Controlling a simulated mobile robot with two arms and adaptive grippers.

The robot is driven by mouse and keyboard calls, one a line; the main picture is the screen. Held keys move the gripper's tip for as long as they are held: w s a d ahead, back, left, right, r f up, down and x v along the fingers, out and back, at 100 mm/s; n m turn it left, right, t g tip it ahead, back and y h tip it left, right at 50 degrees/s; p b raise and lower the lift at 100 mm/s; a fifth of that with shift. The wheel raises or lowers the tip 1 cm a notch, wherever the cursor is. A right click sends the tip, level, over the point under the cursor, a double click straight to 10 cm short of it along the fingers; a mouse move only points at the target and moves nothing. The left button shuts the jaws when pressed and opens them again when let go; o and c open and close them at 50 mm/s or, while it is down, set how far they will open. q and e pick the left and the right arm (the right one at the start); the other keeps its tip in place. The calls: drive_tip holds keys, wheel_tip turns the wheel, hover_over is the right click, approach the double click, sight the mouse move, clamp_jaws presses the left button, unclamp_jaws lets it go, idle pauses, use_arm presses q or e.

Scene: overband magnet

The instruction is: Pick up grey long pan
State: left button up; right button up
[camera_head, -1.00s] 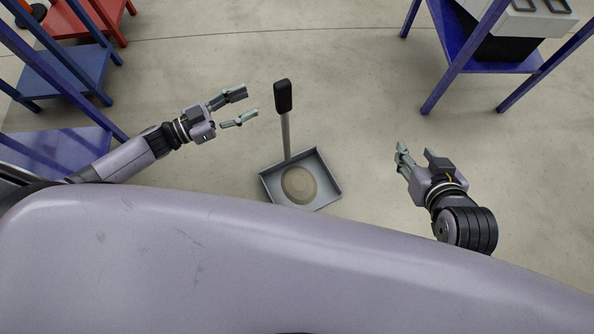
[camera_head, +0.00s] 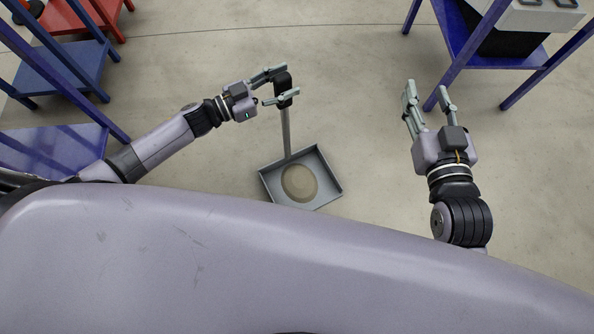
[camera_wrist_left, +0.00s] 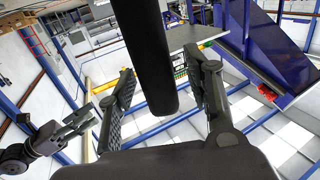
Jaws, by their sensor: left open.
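The grey long pan (camera_head: 267,183) rests on the floor in the head view. Its long handle stands up to a black grip (camera_head: 283,84), and a round tan patch (camera_head: 299,183) shows in the tray. My left gripper (camera_head: 277,85) is open, with its fingers on either side of the black grip. In the left wrist view the black grip (camera_wrist_left: 146,50) stands between the two open fingers (camera_wrist_left: 160,95), with gaps on both sides. My right gripper (camera_head: 430,92) is open and empty, to the right of the pan.
Blue shelving (camera_head: 62,72) and a red table (camera_head: 85,18) stand at the left. A blue stand (camera_head: 475,55) with a white and black box (camera_head: 520,25) is at the upper right, close to my right gripper. The floor (camera_head: 350,95) between is clear.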

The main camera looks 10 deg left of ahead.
use_arm(q)
clamp_jaws()
idle(0.6)
